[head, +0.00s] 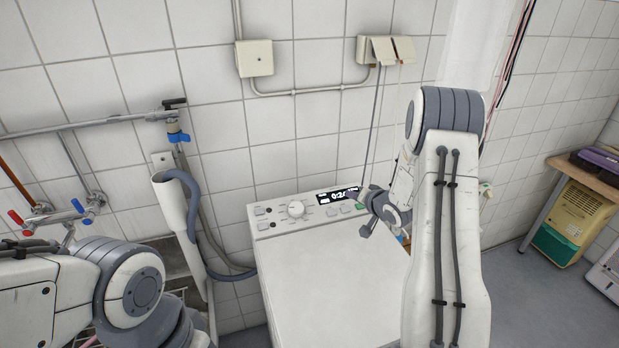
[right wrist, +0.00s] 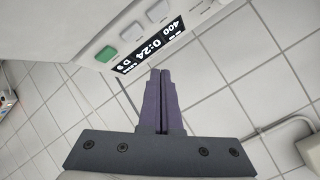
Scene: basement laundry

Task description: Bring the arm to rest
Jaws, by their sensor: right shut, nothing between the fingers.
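My right arm (head: 445,220) reaches forward over the right side of a white top-loading washing machine (head: 335,280). My right gripper (head: 366,230) is near the right end of the machine's control panel, close to the lit display (head: 338,197). In the right wrist view the gripper's two dark fingers (right wrist: 162,100) are together with nothing between them. The display (right wrist: 150,55) shows 0:24 there, and a green button (right wrist: 106,54) lies beside it. I cannot tell whether the fingertips touch anything. My left arm (head: 100,290) is at the lower left; its gripper is out of view.
A grey drain hose (head: 194,215) and white pipe stand left of the machine. Red and blue taps (head: 45,215) are on the left wall. A wooden table (head: 580,172) with a yellow-green unit (head: 563,222) below stands at the right.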

